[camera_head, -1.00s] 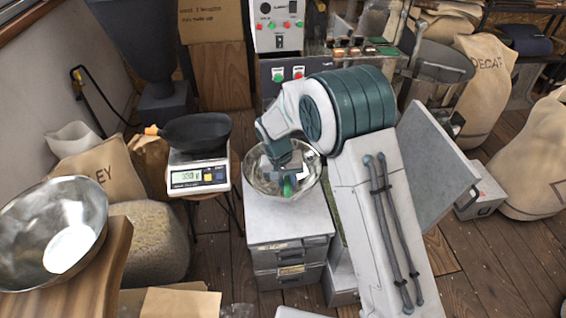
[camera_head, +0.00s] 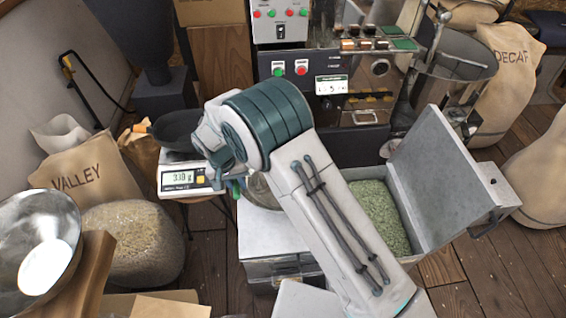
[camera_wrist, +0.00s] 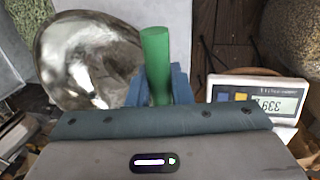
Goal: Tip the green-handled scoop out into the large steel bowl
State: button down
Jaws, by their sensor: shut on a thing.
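My gripper (camera_wrist: 157,88) is shut on the green handle of the scoop (camera_wrist: 156,58), which stands up between its blue fingers in the wrist view. Another shiny steel bowl (camera_head: 22,225) stands at the far left, apart from my gripper.
A white scale (camera_head: 180,180) bears a dark pan (camera_head: 180,130); its display (camera_wrist: 262,103) also shows in the wrist view. A wooden stand (camera_head: 85,275) bears the left bowl. An open box of green beans (camera_head: 375,215) lies right of my arm. Sacks stand around.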

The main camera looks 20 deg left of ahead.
jog(key=shift+w, duration=0.1)
jog(key=shift+a, duration=0.1)
jog(key=shift+w+d+f+g+y, duration=0.15)
jog(key=shift+d+f+y, duration=0.05)
jog(key=shift+d+y, duration=0.3)
jog(key=shift+w+d+f+g+y, duration=0.15)
jog(key=shift+d+y, duration=0.25)
jog(key=shift+d, duration=0.1)
jog(key=shift+w+d+f+g+y, duration=0.25)
jog(key=shift+d+f+g+y, duration=0.15)
jog(key=shift+d+y, duration=0.35)
jog(key=shift+w+d+f+g+y, duration=0.3)
jog(key=shift+d+f+y, duration=0.25)
jog(key=shift+y, duration=0.25)
jog(key=shift+w+d+f+g+y, duration=0.25)
jog(key=shift+d+f+g+y, duration=0.1)
jog(key=shift+d+y, duration=0.4)
jog(key=shift+f, duration=0.1)
jog(key=shift+w+d+y, duration=0.1)
jog(key=shift+d+y, duration=0.15)
jog(key=shift+y, duration=0.05)
jog(key=shift+w+d+r+g+y, duration=0.15)
jog(key=shift+d+r+g+y, duration=0.15)
jog(key=shift+y, duration=0.5)
